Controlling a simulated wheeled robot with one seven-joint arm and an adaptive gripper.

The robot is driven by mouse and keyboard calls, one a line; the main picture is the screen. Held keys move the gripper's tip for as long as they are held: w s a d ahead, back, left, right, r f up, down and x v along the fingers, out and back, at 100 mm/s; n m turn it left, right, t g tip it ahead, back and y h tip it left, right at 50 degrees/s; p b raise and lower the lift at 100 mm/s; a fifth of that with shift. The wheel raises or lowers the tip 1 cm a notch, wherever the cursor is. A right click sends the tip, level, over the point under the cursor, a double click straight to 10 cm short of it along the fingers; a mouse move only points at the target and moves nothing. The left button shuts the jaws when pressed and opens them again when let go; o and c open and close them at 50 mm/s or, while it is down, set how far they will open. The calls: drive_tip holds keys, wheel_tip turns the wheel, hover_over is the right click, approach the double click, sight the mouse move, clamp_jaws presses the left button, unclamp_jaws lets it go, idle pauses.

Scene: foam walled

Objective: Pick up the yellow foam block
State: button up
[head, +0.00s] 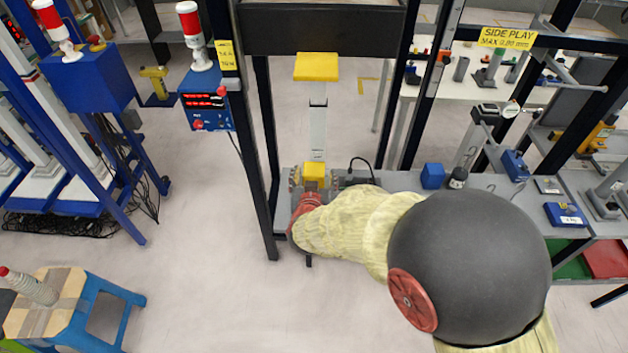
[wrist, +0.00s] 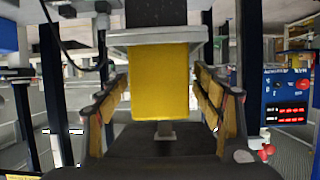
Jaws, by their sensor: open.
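The yellow foam block (head: 314,169) shows in the head view just beyond my gripper (head: 315,181), at the foot of a grey upright post. In the wrist view the yellow foam block (wrist: 160,82) fills the middle, between the two fingers of my gripper (wrist: 161,88). The fingers are open, one on each side, with a visible gap to the block at both sides. A grey plate (wrist: 157,36) meets the block's upper edge in that picture. My arm hides part of the bench in the head view.
Dark frame posts (head: 252,150) stand close on the left and right. A blue block (head: 433,175) and a small dark object (head: 458,178) are on the bench to the right. Open floor (head: 200,270) lies left.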

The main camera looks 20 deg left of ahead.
drive_tip(key=c, duration=0.3)
drive_tip(key=c, duration=1)
